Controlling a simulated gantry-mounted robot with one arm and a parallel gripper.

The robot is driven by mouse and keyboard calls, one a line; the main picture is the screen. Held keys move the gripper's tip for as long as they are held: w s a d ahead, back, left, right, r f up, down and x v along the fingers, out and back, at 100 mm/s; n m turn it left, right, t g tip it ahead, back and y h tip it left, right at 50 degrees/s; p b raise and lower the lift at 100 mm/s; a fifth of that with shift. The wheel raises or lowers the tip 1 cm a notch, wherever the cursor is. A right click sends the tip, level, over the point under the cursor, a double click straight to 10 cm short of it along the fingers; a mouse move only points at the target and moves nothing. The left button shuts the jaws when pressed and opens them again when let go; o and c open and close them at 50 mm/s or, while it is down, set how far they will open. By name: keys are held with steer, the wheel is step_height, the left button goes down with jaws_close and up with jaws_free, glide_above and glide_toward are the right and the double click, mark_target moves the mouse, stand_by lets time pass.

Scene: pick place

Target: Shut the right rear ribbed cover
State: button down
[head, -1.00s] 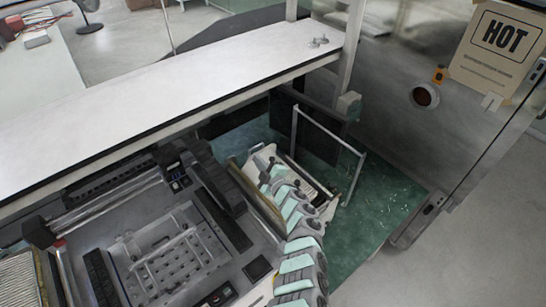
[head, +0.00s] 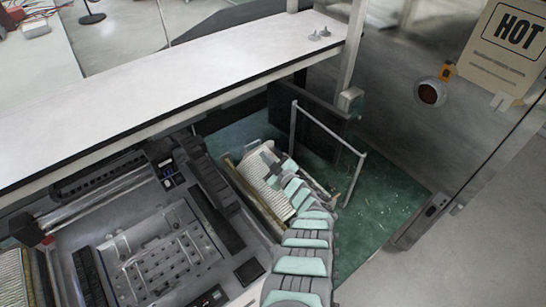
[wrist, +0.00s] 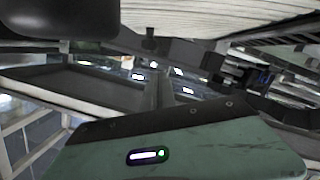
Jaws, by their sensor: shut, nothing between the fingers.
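The right rear ribbed cover (head: 262,182) is a cream slatted panel at the right rear of the grey machine in the head view. It is tilted, its brown edge along the machine side, and does not lie flat over the machine. My gripper (head: 270,163) is a small grey shape at the end of my teal and grey arm, over the cover's upper right part. It is shut and empty; the head view does not settle whether it touches the cover. In the wrist view, a pale ribbed surface (wrist: 275,30) fills the upper right; a dark rounded shape is close at the upper left.
A long white shelf (head: 180,85) crosses above the machine's rear. A grey rail (head: 330,130) and a dark panel stand behind the cover. A metal wall with a HOT sign (head: 515,35) is at right. Another ribbed panel (head: 12,275) lies at lower left. Green floor is open at right.

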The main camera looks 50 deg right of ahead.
stand_by(0.4)
steer(key=shift+a+r+p, duration=0.1)
steer(key=shift+r+p, duration=0.5)
steer(key=shift+p, duration=0.1)
steer(key=s+a+r+p, duration=0.2)
steer(key=s+r+p, duration=0.2)
steer(key=s, duration=0.5)
steer(key=shift+s+a+r, duration=0.3)
steer(key=shift+s+a, duration=0.05)
steer(key=shift+a, duration=0.05)
steer(key=shift+w, duration=0.1)
